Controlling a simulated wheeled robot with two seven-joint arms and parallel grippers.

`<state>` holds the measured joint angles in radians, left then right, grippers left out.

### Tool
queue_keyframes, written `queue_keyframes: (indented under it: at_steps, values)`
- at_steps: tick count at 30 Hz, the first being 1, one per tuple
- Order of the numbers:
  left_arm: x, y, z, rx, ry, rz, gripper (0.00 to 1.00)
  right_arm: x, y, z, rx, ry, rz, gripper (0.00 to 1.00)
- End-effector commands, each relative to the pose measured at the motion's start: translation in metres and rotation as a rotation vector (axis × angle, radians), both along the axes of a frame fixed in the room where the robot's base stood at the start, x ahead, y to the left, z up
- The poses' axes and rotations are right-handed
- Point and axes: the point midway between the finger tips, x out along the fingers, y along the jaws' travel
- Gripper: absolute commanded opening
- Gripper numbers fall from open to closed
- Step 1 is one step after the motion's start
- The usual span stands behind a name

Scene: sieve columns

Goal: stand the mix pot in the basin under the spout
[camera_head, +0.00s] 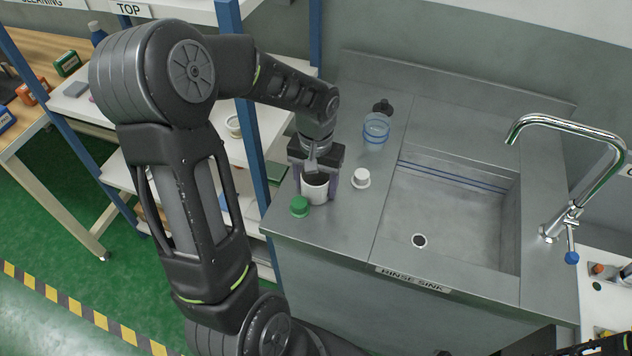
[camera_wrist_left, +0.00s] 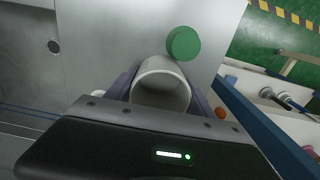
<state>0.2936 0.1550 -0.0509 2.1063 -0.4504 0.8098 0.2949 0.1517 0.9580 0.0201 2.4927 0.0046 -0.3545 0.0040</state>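The mix pot, which I take to be the white open cup (camera_head: 315,190), is on the left part of the steel counter, upright as far as I can see. My left gripper (camera_head: 315,178) points down over it with one finger on each side. In the left wrist view the pot (camera_wrist_left: 161,88) fills the space between the fingers, with no clear gap, so the gripper looks shut on it. Whether its base touches the counter is hard to tell. The basin (camera_head: 455,220) is to the right and empty, with a drain. The spout (camera_head: 513,138) arches over its right side.
A green-capped item (camera_head: 300,206), a white cap-like item (camera_head: 361,178), a clear blue-rimmed vessel (camera_head: 376,129) and a black knob-like item (camera_head: 382,107) stand near the pot. A blue shelf post (camera_head: 255,150) rises left of the counter. Part of my right arm shows at bottom right.

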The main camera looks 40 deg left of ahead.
Motion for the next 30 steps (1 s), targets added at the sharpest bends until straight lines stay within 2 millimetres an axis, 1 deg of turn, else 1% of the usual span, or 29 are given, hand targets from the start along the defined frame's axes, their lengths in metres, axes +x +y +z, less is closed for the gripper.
queue_keyframes:
  at_steps: [1,7,14,18,19,23,26,30]
  values:
    - [0.0,0.0,0.0,0.0,0.0,0.0,0.66,0.0,0.0,0.0,0.0,0.0,0.0,0.36]
    - [0.0,0.0,0.0,0.0,0.001,0.0,0.82,0.0,0.0,0.0,0.0,0.0,0.0,0.36]
    - [0.0,0.0,0.0,0.0,0.001,0.0,0.83,0.0,0.0,0.001,0.0,0.0,0.0,0.36]
    - [0.0,0.0,0.006,0.0,0.0,0.0,0.83,0.0,0.0,0.005,-0.001,0.001,-0.001,0.36]
    - [0.0,0.0,0.007,0.0,-0.001,0.0,0.83,0.0,0.0,0.003,-0.001,0.001,0.0,0.36]
    - [0.001,0.0,0.022,0.002,-0.003,-0.001,0.83,0.0,0.0,0.001,0.0,0.0,0.0,0.36]
    - [0.001,0.0,0.04,0.001,-0.006,-0.001,0.83,0.0,0.0,0.0,0.0,0.0,0.0,0.36]
    - [0.001,0.0,0.07,0.002,-0.006,-0.001,0.83,0.0,0.0,-0.002,0.001,-0.001,0.0,0.36]
